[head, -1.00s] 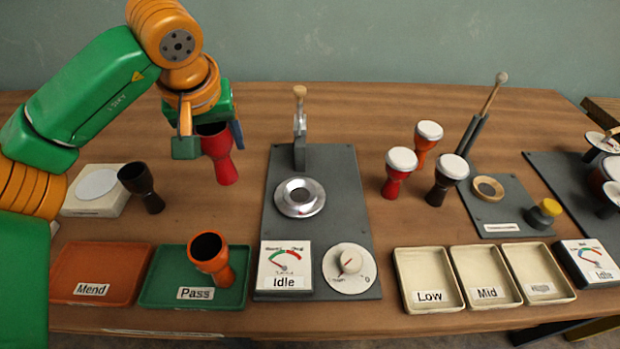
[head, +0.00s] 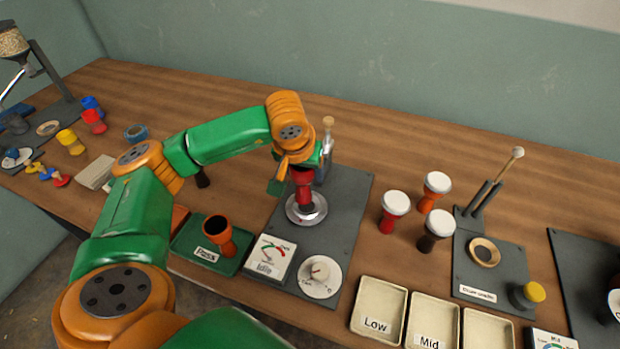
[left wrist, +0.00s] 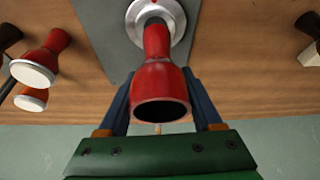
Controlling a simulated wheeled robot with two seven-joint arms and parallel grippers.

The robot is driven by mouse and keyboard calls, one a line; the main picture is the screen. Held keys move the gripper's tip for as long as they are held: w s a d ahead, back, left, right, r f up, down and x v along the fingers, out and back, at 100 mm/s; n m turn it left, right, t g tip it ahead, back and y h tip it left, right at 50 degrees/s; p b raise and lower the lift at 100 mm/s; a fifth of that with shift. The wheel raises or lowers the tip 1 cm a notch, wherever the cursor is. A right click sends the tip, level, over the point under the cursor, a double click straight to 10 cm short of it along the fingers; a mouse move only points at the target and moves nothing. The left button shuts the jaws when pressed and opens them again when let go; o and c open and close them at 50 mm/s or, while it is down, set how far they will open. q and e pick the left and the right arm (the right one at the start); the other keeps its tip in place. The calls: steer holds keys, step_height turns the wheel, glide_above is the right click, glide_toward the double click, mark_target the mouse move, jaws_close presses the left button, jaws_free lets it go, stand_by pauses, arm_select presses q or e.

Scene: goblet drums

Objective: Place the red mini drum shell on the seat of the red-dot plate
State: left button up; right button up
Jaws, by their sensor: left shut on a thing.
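My left gripper (head: 300,168) is shut on the red mini drum shell (head: 304,190), which it holds upright over the round metal seat (head: 307,212) of the grey plate (head: 345,222). In the left wrist view the blue fingers flank the red shell (left wrist: 158,85), whose open dark mouth faces the camera. Its narrower foot end overlaps the seat ring (left wrist: 180,22) there. I cannot tell whether the foot touches the seat. A small red mark shows at the top edge of the wrist view, near the seat. My right gripper is not in view.
An upright lever (head: 327,140) stands behind the seat; a gauge marked Idle (head: 268,260) and a dial (head: 320,275) are in front. White-topped drums (head: 395,203) stand to the right. An orange shell (head: 219,234) is on the green Pass tray (head: 190,243).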

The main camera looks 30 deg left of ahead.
mark_target(301, 169)
arm_select(q)
steer(key=p+x, duration=0.1)
steer(key=x, duration=0.4)
steer(key=shift+s+d+p, duration=0.15)
steer(key=shift+p, duration=0.2)
steer(key=shift+f+b, duration=0.35)
steer(key=shift+f, duration=0.05)
steer(key=o, duration=1.4)
steer(key=shift+r, duration=0.1)
steer(key=shift+r+p, duration=0.3)
steer(key=b+v, duration=0.2)
steer(key=v, duration=0.9)
steer(key=shift+s+d+r, duration=0.15)
steer(key=shift+s+r, duration=0.1)
steer(key=shift+r, duration=0.05)
